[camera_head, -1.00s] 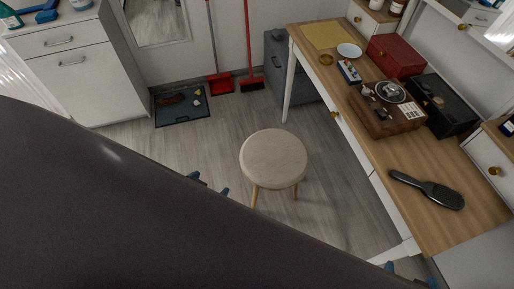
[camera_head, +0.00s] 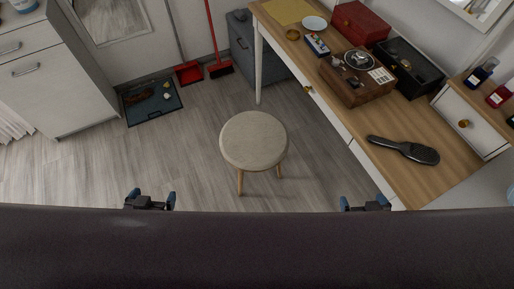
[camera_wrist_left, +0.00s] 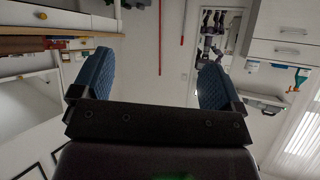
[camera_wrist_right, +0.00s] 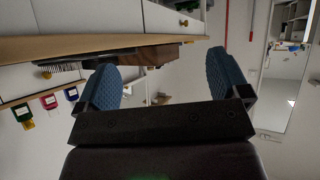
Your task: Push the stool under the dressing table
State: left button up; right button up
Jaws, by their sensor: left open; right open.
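The stool (camera_head: 254,141) has a round pale seat and wooden legs and stands upright on the floor in the head view, left of the dressing table. The dressing table (camera_head: 460,160) has a wooden top and white drawers and runs along the right side. My left gripper (camera_head: 150,196) is open and empty, in front of the stool and to its left. Its two blue fingers also show in the left wrist view (camera_wrist_left: 148,82). My right gripper (camera_head: 366,200) is open and empty, by the table's near front edge. Its spread fingers also show in the right wrist view (camera_wrist_right: 172,88).
On the table are a hairbrush (camera_head: 403,150), a wooden box (camera_head: 352,86), a black box (camera_head: 408,68) and a red box (camera_head: 361,23). A blue tray (camera_head: 140,109) lies on the floor by the white cabinet (camera_head: 75,85). Floor around the stool is clear.

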aim_at(253, 141)
jog(key=i+j+z, duration=0.2)
jog(key=j, duration=0.25)
jog(key=i+j+z, duration=0.2)
jog(key=j, duration=0.25)
jog(key=i+j+z, duration=0.2)
jog(key=j, duration=0.3)
jog(key=j+z, duration=0.2)
jog(key=j, duration=0.3)
jog(key=j+z, duration=0.2)
jog(key=j, duration=0.35)
